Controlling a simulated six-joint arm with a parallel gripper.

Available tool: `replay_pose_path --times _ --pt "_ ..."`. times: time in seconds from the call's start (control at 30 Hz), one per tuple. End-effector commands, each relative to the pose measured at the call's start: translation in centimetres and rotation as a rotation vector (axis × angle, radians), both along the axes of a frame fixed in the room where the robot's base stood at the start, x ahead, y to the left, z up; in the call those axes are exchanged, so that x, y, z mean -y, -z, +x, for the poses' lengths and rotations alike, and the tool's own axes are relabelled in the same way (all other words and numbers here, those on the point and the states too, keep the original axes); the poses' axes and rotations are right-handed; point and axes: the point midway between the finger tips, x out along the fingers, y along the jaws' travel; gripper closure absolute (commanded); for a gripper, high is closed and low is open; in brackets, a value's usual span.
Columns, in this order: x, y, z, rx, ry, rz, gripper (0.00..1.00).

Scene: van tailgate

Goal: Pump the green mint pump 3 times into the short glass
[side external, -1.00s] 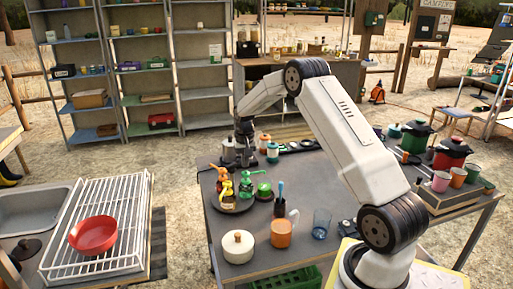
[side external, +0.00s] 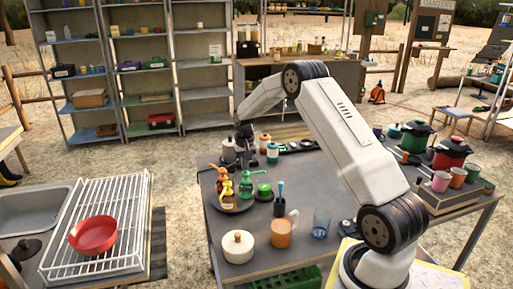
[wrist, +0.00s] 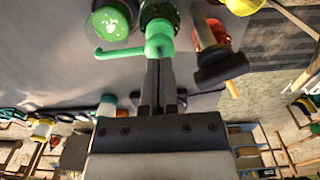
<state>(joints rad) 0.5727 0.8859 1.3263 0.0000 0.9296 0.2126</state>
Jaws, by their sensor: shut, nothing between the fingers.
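The green mint pump (side external: 246,186) stands among other pumps on the dark round tray on the table. In the wrist view its green head (wrist: 158,38) has a thin spout reaching left. My gripper (side external: 244,158) is beside the pump head on its far side. In the wrist view the gripper (wrist: 157,68) is shut and empty, with its tips very close to the head; I cannot tell whether they touch. A short bluish clear glass (side external: 321,224) stands upright on the table, apart from the tray. I cannot see whether it holds anything.
An orange mug (side external: 282,233) and a white lidded pot (side external: 238,246) stand near the front. Pots and cups crowd the table's right.

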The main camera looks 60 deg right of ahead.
Motion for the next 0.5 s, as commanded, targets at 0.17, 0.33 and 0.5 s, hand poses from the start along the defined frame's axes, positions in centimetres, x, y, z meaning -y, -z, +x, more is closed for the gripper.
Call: replay_pose_path --times 0.17,0.33,0.5 --pt "0.0 0.5 0.0 0.000 0.000 0.000 1.00" --pt "0.0 0.9 0.0 0.000 0.000 0.000 1.00" --pt "0.0 1.3 0.0 0.000 0.000 0.000 1.00"
